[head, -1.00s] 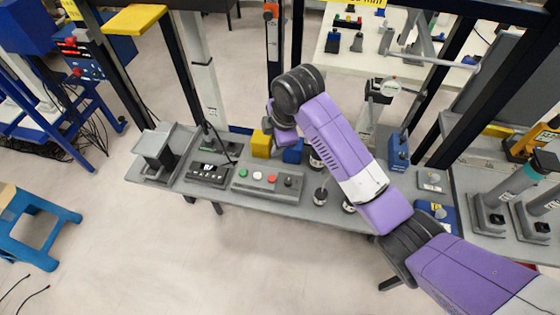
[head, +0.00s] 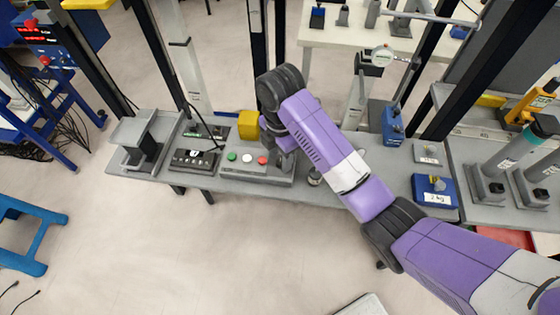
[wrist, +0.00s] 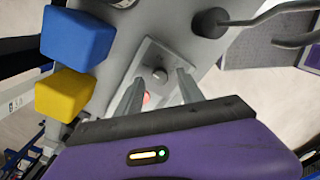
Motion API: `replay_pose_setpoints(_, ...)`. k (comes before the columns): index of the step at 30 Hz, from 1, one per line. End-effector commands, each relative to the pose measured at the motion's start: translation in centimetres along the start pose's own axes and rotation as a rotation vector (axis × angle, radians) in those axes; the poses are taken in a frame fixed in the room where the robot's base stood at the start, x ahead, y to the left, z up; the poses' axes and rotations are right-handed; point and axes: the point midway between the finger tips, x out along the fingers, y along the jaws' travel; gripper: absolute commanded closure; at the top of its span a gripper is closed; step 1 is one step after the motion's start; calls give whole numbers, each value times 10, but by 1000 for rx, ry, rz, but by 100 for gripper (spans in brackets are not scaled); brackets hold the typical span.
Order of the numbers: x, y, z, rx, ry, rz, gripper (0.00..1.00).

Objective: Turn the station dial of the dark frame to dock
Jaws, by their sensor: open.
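The station dial (wrist: 159,75) is a small dark round knob on a light grey control box (wrist: 150,55). In the wrist view it lies between and just beyond my gripper's fingertips (wrist: 161,79). The fingers are apart and hold nothing; I cannot tell whether either touches the knob. A red button (wrist: 146,97) shows beside the left finger. In the head view the control box (head: 256,178) has green, white and red buttons on top, and my arm covers the dial. I cannot read any dial markings. Black uprights (head: 160,55) of a frame rise behind the bench.
A yellow block (wrist: 65,95) and a blue block (wrist: 77,38) stand close to the box. A dark hooked weight (wrist: 210,22) is on the other side. Left of the box is a black display unit (head: 195,158).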

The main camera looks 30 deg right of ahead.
Motion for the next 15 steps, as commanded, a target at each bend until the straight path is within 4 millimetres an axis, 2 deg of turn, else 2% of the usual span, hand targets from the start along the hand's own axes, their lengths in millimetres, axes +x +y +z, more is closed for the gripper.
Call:
replay_pose_setpoints(4,9,0,1,2,-1,2,55)
replay_pose_setpoints(11,11,0,1,1,-1,2,55)
replay_pose_setpoints(15,11,0,1,1,-1,2,80)
